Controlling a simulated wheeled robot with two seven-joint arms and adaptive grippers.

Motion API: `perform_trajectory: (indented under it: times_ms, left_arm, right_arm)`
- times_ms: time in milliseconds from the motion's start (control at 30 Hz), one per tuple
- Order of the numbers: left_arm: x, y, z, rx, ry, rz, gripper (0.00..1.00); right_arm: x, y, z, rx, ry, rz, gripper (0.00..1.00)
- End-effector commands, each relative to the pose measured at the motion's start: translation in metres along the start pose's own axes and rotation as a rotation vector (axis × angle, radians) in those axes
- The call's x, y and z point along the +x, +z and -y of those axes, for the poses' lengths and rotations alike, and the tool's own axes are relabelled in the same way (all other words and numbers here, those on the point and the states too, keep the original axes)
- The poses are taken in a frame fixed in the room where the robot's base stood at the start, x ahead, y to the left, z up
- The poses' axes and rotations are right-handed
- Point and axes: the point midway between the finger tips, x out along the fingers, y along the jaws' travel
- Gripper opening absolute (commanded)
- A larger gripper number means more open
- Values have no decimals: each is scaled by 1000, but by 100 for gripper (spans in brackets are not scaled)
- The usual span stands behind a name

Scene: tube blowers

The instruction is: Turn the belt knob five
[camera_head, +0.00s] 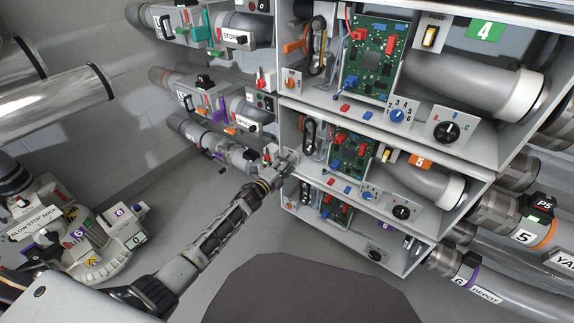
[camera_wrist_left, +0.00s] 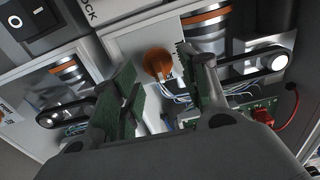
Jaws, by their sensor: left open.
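The belt knob (camera_wrist_left: 157,63) is a round orange knob on a light panel in the left wrist view. It shows between the two green-padded fingers of my left gripper (camera_wrist_left: 160,88). The fingers are apart, with a gap on both sides of the knob. In the head view my left gripper (camera_head: 286,165) is at the left edge of the shelf bay with the orange 5 label (camera_head: 420,162). It covers the knob there. My right gripper is in neither view.
A black belt loop with pulleys (camera_wrist_left: 265,62) and wires lie right of the knob. A similar orange knob (camera_head: 291,83) is on bay four above. A circuit board (camera_head: 350,156) sits inside bay five. Pipes run at right. The floor below my left arm is clear.

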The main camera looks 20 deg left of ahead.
Motion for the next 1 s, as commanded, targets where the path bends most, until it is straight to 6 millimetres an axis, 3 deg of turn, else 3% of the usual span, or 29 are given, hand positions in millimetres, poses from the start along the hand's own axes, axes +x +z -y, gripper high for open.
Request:
perform_trajectory:
  times_ms: [1000]
  left_arm:
    - [-80,0,-1,0,2,0,44]
  right_arm:
    - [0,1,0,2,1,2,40]
